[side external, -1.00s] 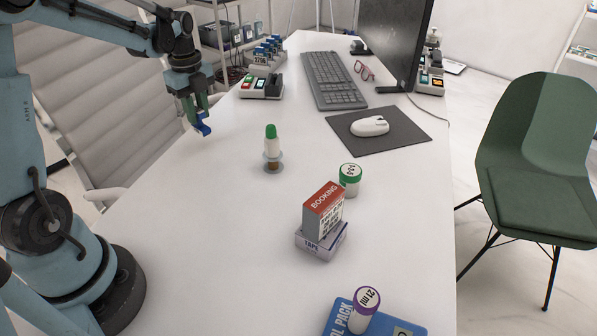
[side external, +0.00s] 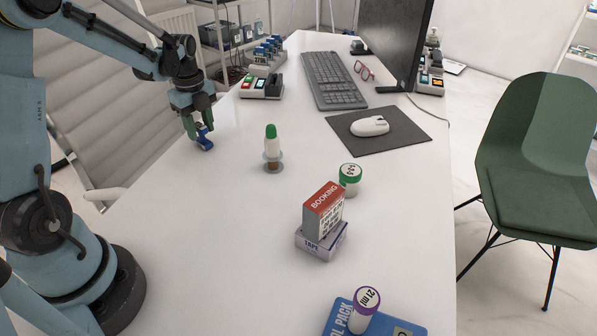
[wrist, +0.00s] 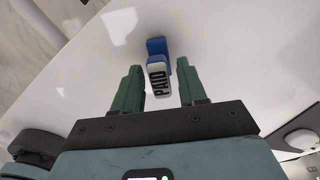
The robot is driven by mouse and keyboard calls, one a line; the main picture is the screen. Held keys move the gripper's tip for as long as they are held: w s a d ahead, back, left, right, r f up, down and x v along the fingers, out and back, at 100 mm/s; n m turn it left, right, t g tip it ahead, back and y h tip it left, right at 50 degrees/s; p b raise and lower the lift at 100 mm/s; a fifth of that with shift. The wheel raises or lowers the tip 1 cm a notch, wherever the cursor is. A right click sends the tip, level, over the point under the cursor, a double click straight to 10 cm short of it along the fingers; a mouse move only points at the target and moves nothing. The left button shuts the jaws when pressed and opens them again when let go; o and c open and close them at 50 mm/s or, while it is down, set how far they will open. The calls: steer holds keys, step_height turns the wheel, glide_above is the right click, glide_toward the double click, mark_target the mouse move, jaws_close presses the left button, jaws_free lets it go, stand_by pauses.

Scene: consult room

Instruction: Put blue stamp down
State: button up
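The blue stamp (side external: 204,141) is at the left side of the white desk, near its edge, and appears to rest on the desktop. In the wrist view the stamp (wrist: 158,47) shows a blue body and a pale end marked "PAID". My gripper (side external: 199,131) is low over the desk, just above and around the stamp. In the wrist view the green fingers of my gripper (wrist: 160,78) stand apart on either side of the stamp, with a visible gap on both sides. The exact contact under the stamp is hard to see.
A green-capped bottle-like item (side external: 272,148) stands right of my gripper. The booking box (side external: 323,212) on a tape box (side external: 320,243) is nearer. The desktop between is clear.

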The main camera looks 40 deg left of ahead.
mark_target(199, 124)
steer(key=shift+o, duration=0.6)
step_height(199, 124, up, 12)
steer(key=s+d+n+t, duration=0.3)
steer(key=s+d+n, duration=0.1)
steer(key=d+n, duration=0.5)
steer(key=s+d+f+n+t, duration=0.1)
steer(key=s+d+n+t, duration=0.2)
steer(key=d+n, duration=0.6)
steer(key=shift+s+d+f+t, duration=0.2)
steer(key=shift+s+d+t, duration=0.3)
steer(key=shift+d, duration=0.7)
steer(key=shift+w, duration=0.15)
